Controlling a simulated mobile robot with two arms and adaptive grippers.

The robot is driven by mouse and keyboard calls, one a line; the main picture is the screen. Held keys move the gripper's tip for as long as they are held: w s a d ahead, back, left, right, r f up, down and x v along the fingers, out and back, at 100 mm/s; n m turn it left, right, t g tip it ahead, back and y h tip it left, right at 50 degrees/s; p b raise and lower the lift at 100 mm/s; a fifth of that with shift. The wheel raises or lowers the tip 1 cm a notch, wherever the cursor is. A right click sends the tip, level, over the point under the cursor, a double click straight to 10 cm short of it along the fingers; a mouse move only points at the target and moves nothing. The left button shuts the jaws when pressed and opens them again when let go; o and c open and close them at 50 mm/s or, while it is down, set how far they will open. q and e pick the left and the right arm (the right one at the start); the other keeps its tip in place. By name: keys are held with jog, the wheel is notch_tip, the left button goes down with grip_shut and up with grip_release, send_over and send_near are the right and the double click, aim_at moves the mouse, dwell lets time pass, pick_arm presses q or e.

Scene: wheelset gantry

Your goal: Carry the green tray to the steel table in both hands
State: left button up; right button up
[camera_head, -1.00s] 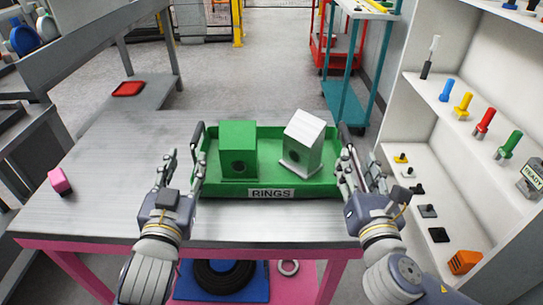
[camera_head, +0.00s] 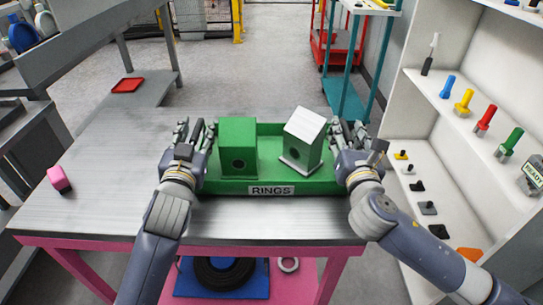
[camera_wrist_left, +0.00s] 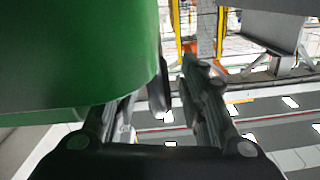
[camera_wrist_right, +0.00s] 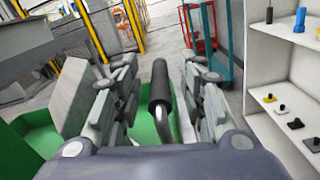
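The green tray (camera_head: 263,187), labelled RINGS, rests on a steel-topped table with a pink frame (camera_head: 110,190). I cannot tell which surface is the named steel table.
A grey bench (camera_head: 150,88) with a red tray (camera_head: 128,85) stands behind left. White shelving (camera_head: 415,110) with coloured parts is close on the right. A teal cart (camera_head: 345,98) stands behind. Open floor lies beyond.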

pick_arm(q)
grip_shut()
pick_arm(e)
grip_shut()
